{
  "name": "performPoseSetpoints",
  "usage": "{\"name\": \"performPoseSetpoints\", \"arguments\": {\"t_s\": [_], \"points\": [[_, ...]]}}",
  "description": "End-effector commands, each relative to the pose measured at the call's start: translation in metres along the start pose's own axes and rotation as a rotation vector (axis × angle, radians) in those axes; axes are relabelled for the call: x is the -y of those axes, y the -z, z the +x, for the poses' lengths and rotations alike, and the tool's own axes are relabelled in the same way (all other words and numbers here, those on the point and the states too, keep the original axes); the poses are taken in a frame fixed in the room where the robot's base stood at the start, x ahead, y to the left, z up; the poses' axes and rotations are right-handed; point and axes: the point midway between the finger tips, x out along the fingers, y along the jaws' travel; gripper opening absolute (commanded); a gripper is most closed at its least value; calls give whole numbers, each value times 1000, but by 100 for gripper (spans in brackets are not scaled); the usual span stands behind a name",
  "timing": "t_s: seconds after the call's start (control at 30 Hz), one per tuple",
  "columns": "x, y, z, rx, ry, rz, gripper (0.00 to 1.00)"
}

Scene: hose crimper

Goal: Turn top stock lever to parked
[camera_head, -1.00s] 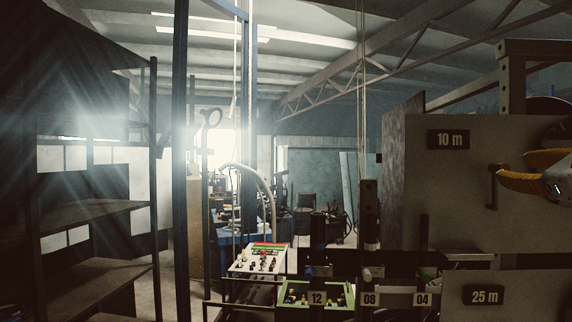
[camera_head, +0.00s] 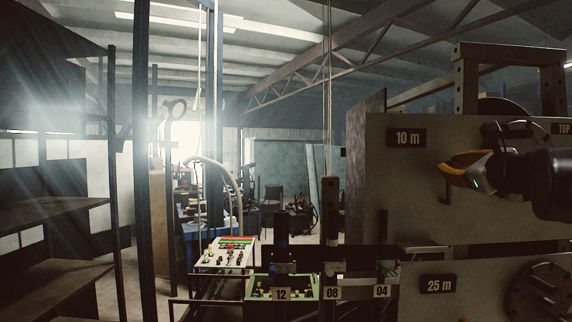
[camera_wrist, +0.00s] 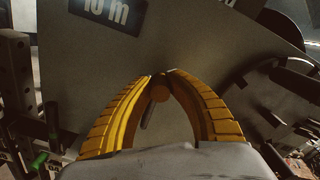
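The top stock lever (camera_head: 447,190) is a dark handle on the grey panel marked 10 m (camera_head: 410,190). In the head view it hangs roughly upright, its upper part hidden by my gripper (camera_head: 443,170). In the wrist view the lever's round brownish knob (camera_wrist: 160,92) and short handle (camera_wrist: 147,118) appear between the yellow fingers of my gripper (camera_wrist: 163,76). The fingers lean together toward their tips, with a narrow gap left. I cannot tell whether either finger touches the lever. A "TOP" label (camera_head: 563,128) shows at the right edge.
A lower panel marked 25 m (camera_head: 439,285) carries a dark round part (camera_head: 543,292). Dark posts with tags 12, 08 and 04 (camera_head: 382,292) stand left of the panels. Shelving (camera_head: 55,220) stands at far left.

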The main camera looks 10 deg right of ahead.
Motion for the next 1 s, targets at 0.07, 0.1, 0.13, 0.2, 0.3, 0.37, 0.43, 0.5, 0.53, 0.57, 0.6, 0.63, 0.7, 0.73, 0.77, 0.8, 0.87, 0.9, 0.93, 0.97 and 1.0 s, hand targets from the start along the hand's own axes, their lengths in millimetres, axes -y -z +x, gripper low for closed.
{"name": "performPoseSetpoints", "arguments": {"t_s": [0.07, 0.1, 0.13, 0.2, 0.3, 0.37, 0.43, 0.5, 0.53, 0.57, 0.6, 0.63, 0.7, 0.73, 0.77, 0.8, 0.87, 0.9, 0.93, 0.97, 1.0], "points": [[0, -1, 0, 1, -1, 1, 0], [0, -1, 0, 1, -1, 0, 0], [0, -1, 0, 1, -1, -1, 0], [-1, -1, 0, 1, -1, -8, 0], [-3, -2, 0, 2, -1, -28, 0], [-5, -3, 0, 2, -1, -49, 0], [-8, -4, 0, 2, -1, -82, 0], [-12, -6, 0, 3, -2, -123, 0], [-14, -7, 0, 3, -3, -144, 0], [-16, -8, 0, 3, -3, -166, 0], [-19, -8, 0, 3, -3, -198, 0], [-21, -9, 0, 3, -2, -223, 0], [-27, -10, 0, 3, -3, -286, 0], [-29, -11, 0, 4, -3, -314, 0], [-32, -12, 0, 4, -3, -343, 0], [-36, -12, 0, 4, -3, -381, 0], [-41, -12, 0, 4, -3, -439, 0], [-45, -12, 0, 4, -3, -476, 0], [-47, -12, 0, 4, -3, -505, 0], [-50, -12, 0, 4, -3, -534, 0], [-53, -12, 0, 4, -3, -571, 0]]}}
